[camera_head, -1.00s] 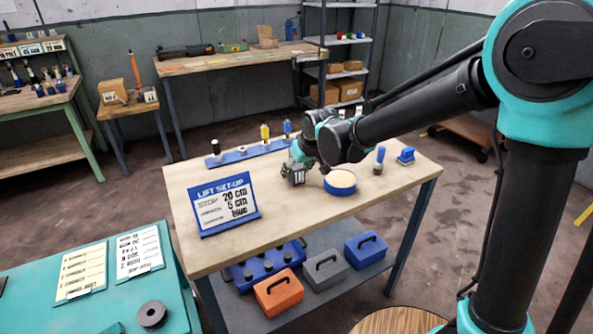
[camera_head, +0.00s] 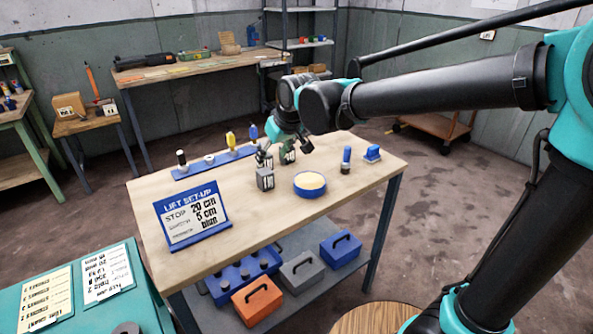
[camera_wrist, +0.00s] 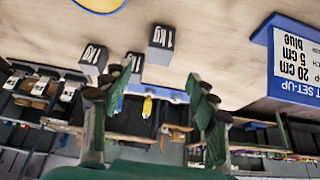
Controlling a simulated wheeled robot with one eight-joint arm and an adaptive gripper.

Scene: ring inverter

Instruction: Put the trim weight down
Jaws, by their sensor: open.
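A grey block weight (camera_head: 265,179) with a pale label stands on the wooden table, left of the round blue dish (camera_head: 310,187). Another labelled block (camera_head: 288,152) shows by my gripper's fingers. In the wrist view, grey blocks marked 1 kg stand on the table at the right (camera_wrist: 163,40) and the left (camera_wrist: 94,54), with a part-hidden one (camera_wrist: 135,62) between them. My gripper (camera_wrist: 150,97) is open and nothing is held between its fingers. I cannot tell from the label which block is the trim weight.
The LIFT SET-UP sign (camera_head: 192,215) stands at the table's front left. A blue rack (camera_head: 215,162) with several pegs lies along the back edge. A blue-handled tool (camera_head: 346,159) and a blue block (camera_head: 372,153) stand right of the dish. The front right tabletop is clear.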

